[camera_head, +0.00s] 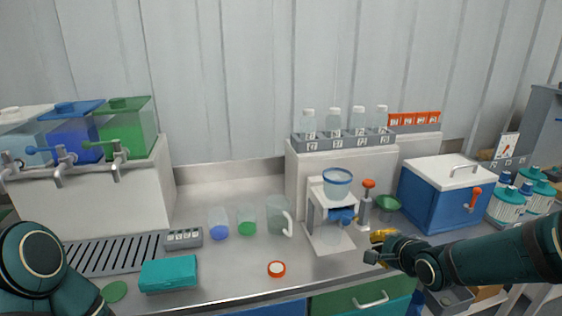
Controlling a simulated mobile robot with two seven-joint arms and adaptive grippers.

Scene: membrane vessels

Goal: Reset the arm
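My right arm comes in from the right edge, and its gripper (376,247) is over the counter's front right part, just right of the white stand. Its yellow fingers are small and partly turned away, so I cannot tell whether they are open or shut. I see nothing clearly held in them. My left arm shows only as a dark teal link in the lower left corner; its gripper is out of view.
A white stand (325,240) holds a blue-rimmed cup (337,182). A blue cooler (433,205) stands behind my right gripper. The middle front is mostly clear.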

